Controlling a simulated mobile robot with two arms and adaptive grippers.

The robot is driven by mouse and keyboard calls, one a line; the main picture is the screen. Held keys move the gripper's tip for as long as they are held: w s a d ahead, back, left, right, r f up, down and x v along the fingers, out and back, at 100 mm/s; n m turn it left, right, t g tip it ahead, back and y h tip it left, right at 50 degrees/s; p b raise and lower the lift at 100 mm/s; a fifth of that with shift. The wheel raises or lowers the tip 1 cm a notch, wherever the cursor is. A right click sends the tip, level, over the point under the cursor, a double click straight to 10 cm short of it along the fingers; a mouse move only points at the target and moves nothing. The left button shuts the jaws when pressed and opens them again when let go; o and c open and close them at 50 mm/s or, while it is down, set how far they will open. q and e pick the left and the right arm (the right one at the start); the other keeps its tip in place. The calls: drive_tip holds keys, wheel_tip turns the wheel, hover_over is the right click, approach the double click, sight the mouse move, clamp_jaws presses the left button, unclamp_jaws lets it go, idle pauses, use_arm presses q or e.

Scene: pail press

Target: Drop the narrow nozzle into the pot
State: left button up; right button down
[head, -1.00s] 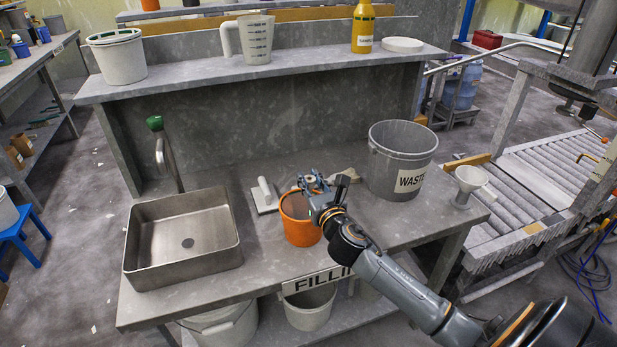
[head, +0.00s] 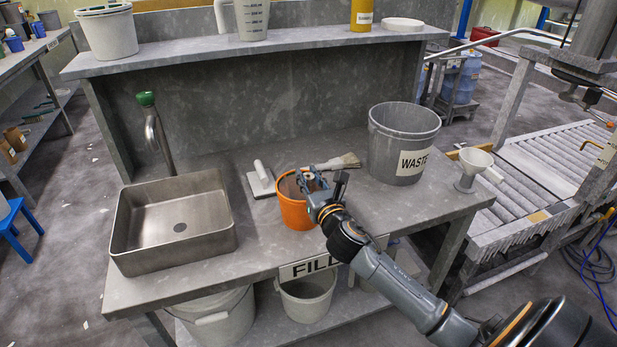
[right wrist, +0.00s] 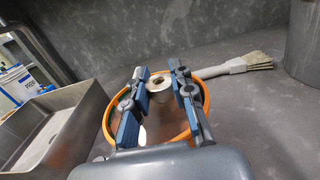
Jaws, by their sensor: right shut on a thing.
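The orange pot (head: 293,216) stands on the bench right of the sink. My right gripper (head: 308,181) is over the pot's mouth. In the right wrist view, the gripper (right wrist: 159,84) is shut on a small pale, round, hollow piece (right wrist: 158,88), which looks like the narrow nozzle. The nozzle is held over the pot's opening, within the orange rim (right wrist: 203,92). Its lower end is hidden, so I cannot tell how deep it reaches. My left gripper is not in view.
A brush (head: 342,162) lies behind the pot, and a trowel-like tool (head: 261,180) lies to its left. The grey waste bin (head: 400,150) and a white funnel (head: 472,172) stand to the right. The steel sink (head: 175,222) is at left.

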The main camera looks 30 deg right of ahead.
drive_tip(key=c, duration=1.1)
unclamp_jaws()
drive_tip(key=shift+o, duration=0.2)
drive_tip(key=v, duration=1.2)
